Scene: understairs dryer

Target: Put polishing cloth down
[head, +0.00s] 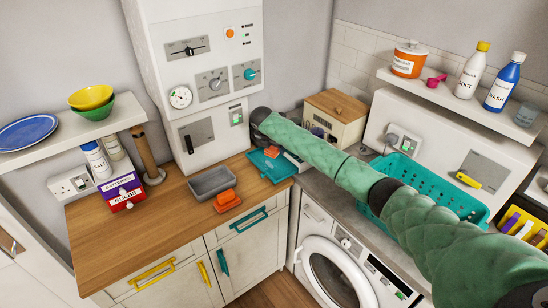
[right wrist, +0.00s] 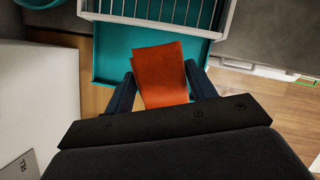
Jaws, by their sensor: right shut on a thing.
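An orange cloth (right wrist: 164,62) is between the two fingers of my right gripper (right wrist: 160,72) in the right wrist view. The gripper is shut on it. The cloth hangs over a teal tray (right wrist: 112,62); I cannot tell whether it touches the tray. In the head view the teal tray (head: 282,171) lies on the wooden counter at its right end, with a small orange patch of the cloth (head: 271,152) over it. My right forearm partly hides that spot. A folded orange item (head: 227,200) lies beside the grey tub. My left gripper is not in view.
The grey tub (head: 208,184) stands on the wooden counter (head: 130,238), whose left part is clear. A white wire rack (right wrist: 160,10) adjoins the teal tray. A wooden-lidded bin (head: 336,108) stands behind, and a teal basket (head: 455,196) is on the right, above the washer (head: 335,278).

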